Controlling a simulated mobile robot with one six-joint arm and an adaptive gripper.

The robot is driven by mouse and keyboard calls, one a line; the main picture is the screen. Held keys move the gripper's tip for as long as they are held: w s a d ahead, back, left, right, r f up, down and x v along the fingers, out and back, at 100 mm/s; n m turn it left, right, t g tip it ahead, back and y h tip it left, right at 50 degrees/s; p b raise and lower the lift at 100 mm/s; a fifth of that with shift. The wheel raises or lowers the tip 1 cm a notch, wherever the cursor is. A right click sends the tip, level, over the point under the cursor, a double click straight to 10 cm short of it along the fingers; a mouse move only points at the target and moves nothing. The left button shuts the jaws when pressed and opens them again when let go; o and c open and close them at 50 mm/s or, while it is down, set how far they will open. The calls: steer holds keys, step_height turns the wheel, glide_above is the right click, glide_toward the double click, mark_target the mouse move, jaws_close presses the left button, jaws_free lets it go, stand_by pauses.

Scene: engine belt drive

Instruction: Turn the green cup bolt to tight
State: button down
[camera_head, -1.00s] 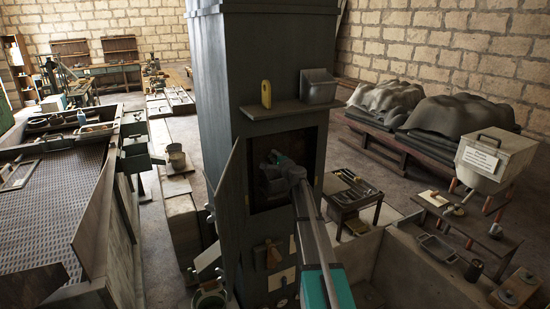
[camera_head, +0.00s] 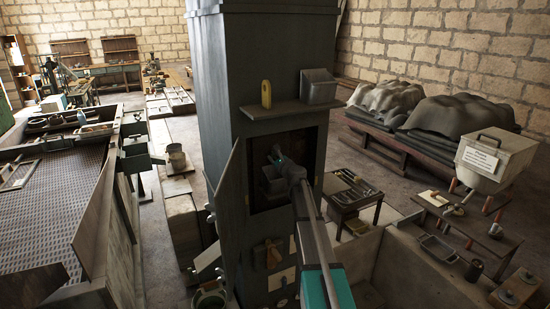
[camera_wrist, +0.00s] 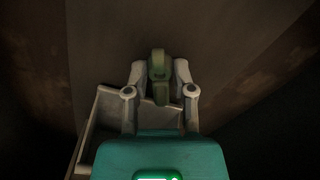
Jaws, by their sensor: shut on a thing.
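The green cup bolt (camera_wrist: 158,66) stands upright in the middle of the wrist view, against a dark brown surface. My gripper (camera_wrist: 160,76) has one finger on each side of it and is shut on it. In the head view my gripper (camera_head: 276,156) is inside the dark opening of the tall cabinet. The bolt is too small and dark to make out there.
A pale grey open tray or box (camera_wrist: 100,125) lies beneath my gripper at its left. The tall dark cabinet (camera_head: 235,110) surrounds the opening, with an open door (camera_head: 230,195) at left. A shelf (camera_head: 290,110) above holds a yellow object (camera_head: 266,94) and a grey box (camera_head: 318,88).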

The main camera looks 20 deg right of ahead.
steer(key=m, duration=0.5)
stand_by(0.4)
steer(key=shift+c, duration=2.2)
jaws_free()
steer(key=s, duration=1.2)
steer(key=shift+d, duration=0.25)
steer(key=shift+f, duration=0.1)
